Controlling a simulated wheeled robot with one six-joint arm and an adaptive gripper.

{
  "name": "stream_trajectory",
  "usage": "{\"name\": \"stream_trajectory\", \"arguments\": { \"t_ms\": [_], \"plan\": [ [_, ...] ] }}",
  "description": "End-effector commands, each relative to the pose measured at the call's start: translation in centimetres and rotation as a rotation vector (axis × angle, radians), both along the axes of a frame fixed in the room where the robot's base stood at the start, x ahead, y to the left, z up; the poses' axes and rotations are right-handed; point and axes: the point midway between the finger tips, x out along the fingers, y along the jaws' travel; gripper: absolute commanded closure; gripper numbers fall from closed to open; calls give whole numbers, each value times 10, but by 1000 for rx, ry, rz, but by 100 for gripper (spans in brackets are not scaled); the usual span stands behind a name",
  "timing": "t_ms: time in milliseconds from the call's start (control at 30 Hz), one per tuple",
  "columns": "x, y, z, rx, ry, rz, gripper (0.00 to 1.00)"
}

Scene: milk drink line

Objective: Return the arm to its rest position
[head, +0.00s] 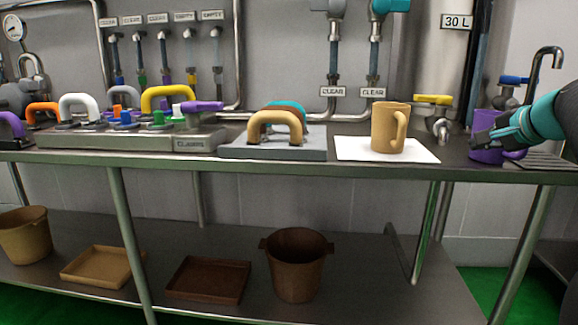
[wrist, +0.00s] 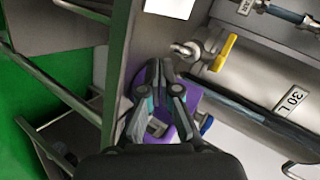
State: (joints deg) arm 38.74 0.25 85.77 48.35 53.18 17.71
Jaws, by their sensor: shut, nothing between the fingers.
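My arm reaches in from the right edge in the head view. My gripper (head: 484,139) is shut and empty, at the purple mug (head: 486,155) near the right end of the steel bench. In the wrist view my gripper (wrist: 160,66) points past the mug, and purple parts (wrist: 193,97) show beside and behind the fingers. The gripper overlaps the mug in both views; I cannot tell if they touch. The mug seems upright, partly hidden by the gripper.
A tan mug (head: 388,128) stands on a white sheet (head: 352,150) left of my gripper. A yellow-handled tap (head: 434,101) and a curved faucet (head: 545,62) are close by. A drip grate (head: 540,161) lies below my arm. Bins and trays sit on the lower shelf.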

Motion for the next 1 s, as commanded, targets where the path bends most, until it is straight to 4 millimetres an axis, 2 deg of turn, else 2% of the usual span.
{"name": "stream_trajectory", "arguments": {
  "t_ms": [133, 267, 400, 600, 800, 900, 1000],
  "plan": [
    [-20, 10, -45, -92, 111, 40, 100],
    [-50, 37, -91, -212, 236, 126, 100],
    [-100, 86, -146, -385, 383, 285, 100],
    [-184, 153, -212, -638, 531, 546, 100],
    [-257, 200, -256, -840, 573, 757, 100],
    [-278, 219, -263, -900, 543, 824, 100],
    [-286, 235, -256, -936, 484, 861, 100]
  ]
}}
